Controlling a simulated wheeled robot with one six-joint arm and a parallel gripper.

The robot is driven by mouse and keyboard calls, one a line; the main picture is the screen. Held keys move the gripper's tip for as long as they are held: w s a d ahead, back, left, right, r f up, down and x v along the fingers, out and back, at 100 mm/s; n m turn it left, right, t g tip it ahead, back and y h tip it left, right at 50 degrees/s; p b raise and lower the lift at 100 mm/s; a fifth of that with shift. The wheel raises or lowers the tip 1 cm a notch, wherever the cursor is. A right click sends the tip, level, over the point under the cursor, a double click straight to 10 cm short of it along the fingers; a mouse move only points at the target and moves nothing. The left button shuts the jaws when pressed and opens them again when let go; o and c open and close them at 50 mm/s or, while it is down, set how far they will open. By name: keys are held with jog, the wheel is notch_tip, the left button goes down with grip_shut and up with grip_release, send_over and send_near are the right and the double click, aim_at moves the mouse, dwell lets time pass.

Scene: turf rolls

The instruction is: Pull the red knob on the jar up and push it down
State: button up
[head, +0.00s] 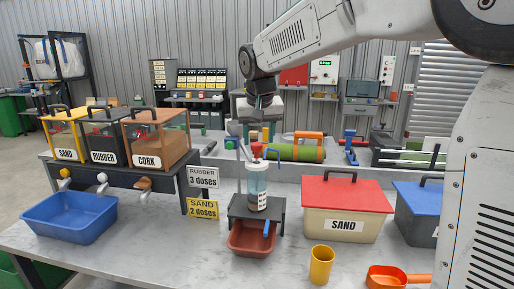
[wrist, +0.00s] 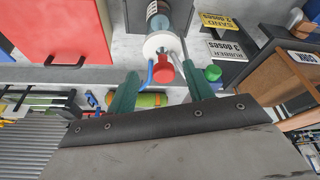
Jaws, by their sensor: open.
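The clear jar (head: 257,188) with a white lid stands upright on a dark stand (head: 240,207). Its red knob (head: 256,150) is on top, and it also shows in the wrist view (wrist: 164,73). My gripper (head: 262,132) is above the jar. In the wrist view its two green fingers (wrist: 160,70) are apart, one on each side of the knob, with gaps between. Nothing is held. The exact height of the fingertips relative to the knob is hard to tell.
A blue handle (wrist: 150,72) is beside the knob, close to one finger. A red tray (head: 250,240) sits under the stand. A red-lidded SAND box (head: 340,225) stands right, dispensers (head: 158,140) left. A green roll (head: 300,153) lies behind.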

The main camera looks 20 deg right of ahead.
aim_at(257, 144)
jog(key=shift+m+t, duration=0.3)
jog(key=shift+m, duration=0.1)
jog(key=w+f, duration=0.2)
jog(key=f, duration=0.1)
jog(key=w+f, duration=0.2)
jog(key=shift+d+f, duration=0.1)
jog(key=shift+d, duration=0.3)
grip_shut()
jog(key=shift+r, duration=2.8)
